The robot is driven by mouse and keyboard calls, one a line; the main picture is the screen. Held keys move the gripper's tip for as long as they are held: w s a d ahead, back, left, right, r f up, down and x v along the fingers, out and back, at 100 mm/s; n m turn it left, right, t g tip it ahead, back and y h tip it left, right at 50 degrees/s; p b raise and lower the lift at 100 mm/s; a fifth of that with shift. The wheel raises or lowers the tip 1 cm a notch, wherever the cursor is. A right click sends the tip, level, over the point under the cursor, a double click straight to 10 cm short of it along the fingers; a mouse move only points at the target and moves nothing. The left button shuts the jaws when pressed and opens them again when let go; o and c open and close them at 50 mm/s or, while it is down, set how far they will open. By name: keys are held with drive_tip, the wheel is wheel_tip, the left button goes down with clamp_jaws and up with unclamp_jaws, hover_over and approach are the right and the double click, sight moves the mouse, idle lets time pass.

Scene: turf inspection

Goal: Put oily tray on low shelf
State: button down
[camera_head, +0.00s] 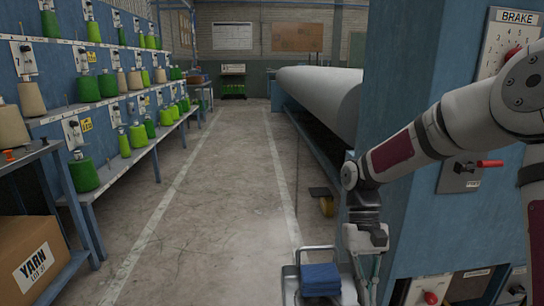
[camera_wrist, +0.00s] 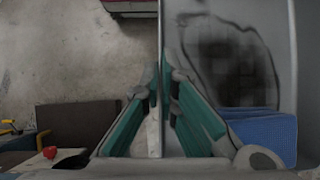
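The oily tray shows in the wrist view (camera_wrist: 205,25) as a grey sheet-metal surface with a large dark stain. In the head view only a pale metal part beside my gripper shows, and I cannot tell tray from trolley there. My gripper (camera_wrist: 163,85) has its two teal-padded fingers close together on either side of the tray's thin upright edge, pinching it. In the head view my gripper (camera_head: 362,262) points down at the right of the aisle, its fingertips partly hidden. I cannot tell which surface is the low shelf.
A blue folded cloth (camera_head: 320,280) lies on a small metal trolley (camera_head: 290,284). A blue machine with a brake dial (camera_head: 508,48) stands close on the right. Yarn racks (camera_head: 95,197) and a yarn carton (camera_head: 38,258) line the left. The aisle floor (camera_head: 215,200) is clear.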

drive_tip(key=r+p, duration=0.2)
drive_tip(key=p, duration=0.1)
drive_tip(key=shift+w+r, duration=0.35)
drive_tip(key=s+r+p, duration=0.3)
drive_tip(key=r+p, duration=1.6)
drive_tip(key=p, duration=1)
drive_tip(key=shift+r+p, duration=0.35)
drive_tip(key=shift+p, duration=0.05)
